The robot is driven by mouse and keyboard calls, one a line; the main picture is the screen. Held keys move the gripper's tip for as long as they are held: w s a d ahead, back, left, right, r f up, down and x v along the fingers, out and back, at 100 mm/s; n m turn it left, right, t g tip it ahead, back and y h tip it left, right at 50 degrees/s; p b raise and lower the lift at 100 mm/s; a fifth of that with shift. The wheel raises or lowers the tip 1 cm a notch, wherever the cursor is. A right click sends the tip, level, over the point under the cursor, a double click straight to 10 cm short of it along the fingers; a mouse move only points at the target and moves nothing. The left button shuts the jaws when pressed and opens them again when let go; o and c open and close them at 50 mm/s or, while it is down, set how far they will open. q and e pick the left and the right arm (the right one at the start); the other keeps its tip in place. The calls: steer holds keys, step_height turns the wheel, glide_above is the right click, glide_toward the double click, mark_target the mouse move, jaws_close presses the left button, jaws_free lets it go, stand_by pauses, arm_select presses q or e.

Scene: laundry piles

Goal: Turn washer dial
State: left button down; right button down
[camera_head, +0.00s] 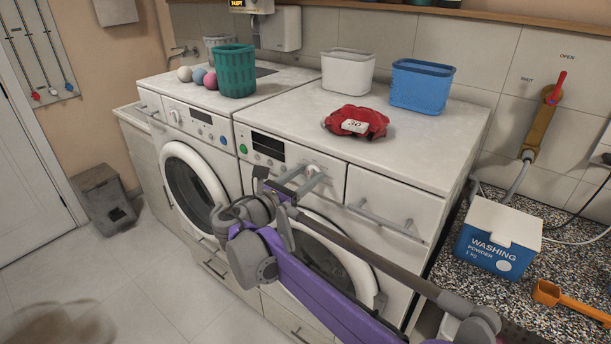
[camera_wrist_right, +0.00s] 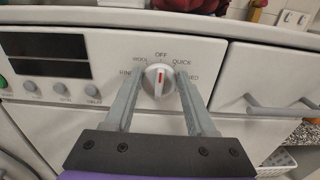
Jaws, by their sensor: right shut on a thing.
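The washer dial (camera_wrist_right: 158,80) is a round white knob with a red mark pointing up toward the OFF label. WOOL and QUICK stand to either side of OFF; the lower labels are partly hidden by the fingers. In the head view the dial (camera_head: 313,172) is on the front panel of the right-hand machine (camera_head: 420,172). My right gripper (camera_wrist_right: 160,88) is shut on the dial, one finger at each side; it also shows in the head view (camera_head: 303,178). My left gripper is not in view.
A second machine (camera_head: 205,130) adjoins on the left. A drawer handle (camera_wrist_right: 282,106) projects right of the dial. A washing powder box (camera_head: 497,238) sits at right.

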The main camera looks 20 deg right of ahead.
steer(key=shift+m, duration=0.3)
steer(key=m+p, duration=0.1)
steer(key=m, duration=0.1)
steer(key=m+p, duration=0.1)
steer(key=shift+s+d+m, duration=0.1)
steer(key=shift+s+m, duration=0.1)
steer(key=shift+m, duration=0.2)
steer(key=m+p, duration=0.2)
steer(key=m, duration=0.4)
steer(key=f+m+p, duration=0.1)
steer(key=m, duration=0.5)
steer(key=m+p, duration=0.2)
steer(key=m, duration=0.5)
steer(key=shift+s+d+f+p, duration=0.2)
steer(key=shift+s+f+p, duration=0.05)
steer(key=shift+f+p, duration=0.1)
steer(key=shift+m, duration=0.3)
steer(key=shift+c, duration=1.2)
jaws_free()
